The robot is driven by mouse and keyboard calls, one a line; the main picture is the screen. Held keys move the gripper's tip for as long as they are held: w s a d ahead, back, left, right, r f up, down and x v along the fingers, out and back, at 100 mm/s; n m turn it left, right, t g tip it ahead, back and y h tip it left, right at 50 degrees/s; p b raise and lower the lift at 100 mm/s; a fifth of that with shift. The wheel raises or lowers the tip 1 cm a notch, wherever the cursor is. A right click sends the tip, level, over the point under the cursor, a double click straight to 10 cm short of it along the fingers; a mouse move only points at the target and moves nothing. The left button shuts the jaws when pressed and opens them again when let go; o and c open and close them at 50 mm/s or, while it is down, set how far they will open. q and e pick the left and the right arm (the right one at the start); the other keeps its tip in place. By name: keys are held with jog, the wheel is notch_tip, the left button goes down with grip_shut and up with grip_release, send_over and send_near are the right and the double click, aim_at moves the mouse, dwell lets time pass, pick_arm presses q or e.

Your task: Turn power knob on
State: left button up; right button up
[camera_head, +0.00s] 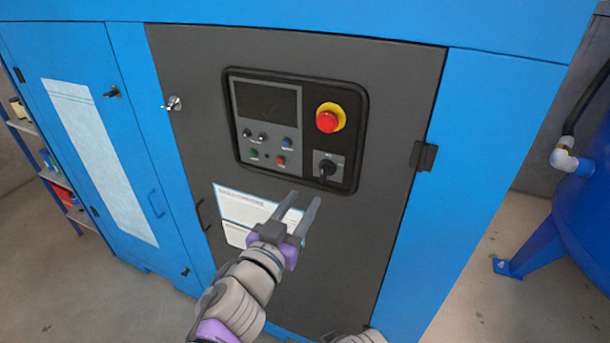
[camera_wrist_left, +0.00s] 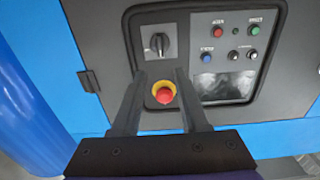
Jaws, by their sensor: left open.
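The black power knob (camera_head: 328,168) sits on a grey plate at the lower right of the control panel (camera_head: 360,130). It also shows in the left wrist view (camera_wrist_left: 157,45), beyond the fingertips. My left gripper (camera_head: 303,201) is open and empty, with its two fingers apart, just below the panel and left of the knob in the head view. No contact with the knob shows. In the left wrist view the fingers (camera_wrist_left: 159,78) stand on either side of the red emergency stop button (camera_wrist_left: 164,93) with its yellow ring. My right gripper does not show.
Above the knob is the emergency stop button (camera_head: 328,120). Left of it are a dark screen (camera_head: 267,103) and several small buttons. The panel is on a dark door (camera_head: 200,80) with a key (camera_head: 173,103) and a black hinge (camera_head: 423,156). A blue tank (camera_head: 585,220) stands at right.

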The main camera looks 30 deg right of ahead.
aim_at(322, 172)
pick_arm(q)
jog(key=x, duration=1)
jog(key=shift+a+p, duration=0.1)
jog(key=shift+p, duration=0.3)
jog(key=shift+c, duration=0.3)
grip_shut()
